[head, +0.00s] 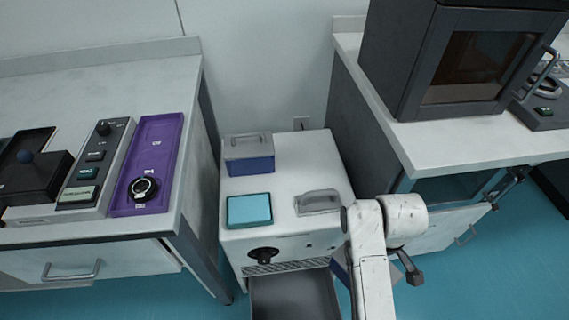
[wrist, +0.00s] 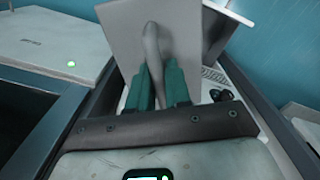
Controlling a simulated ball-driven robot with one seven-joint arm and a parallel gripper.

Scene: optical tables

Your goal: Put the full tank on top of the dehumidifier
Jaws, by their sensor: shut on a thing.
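The dehumidifier (head: 290,172) is a white box standing between two benches in the head view. A grey tank with a blue lower part and a top handle (head: 249,153) stands on its top at the back left. My gripper (wrist: 158,80) is shut on the handle of a second tank with a flat grey top (wrist: 122,28) in the wrist view. In the head view only a small grey-blue part of this held tank (head: 340,270) shows behind my arm, beside the dehumidifier's front right. My fingertips are hidden there. I cannot tell how full the held tank is.
A teal square (head: 249,210) and a grey handle-like piece (head: 318,202) are on the dehumidifier's top. A grey tray (head: 292,298) sticks out below its front knob (head: 263,254). The right bench (head: 460,142) carries a dark oven; the left bench has control panels.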

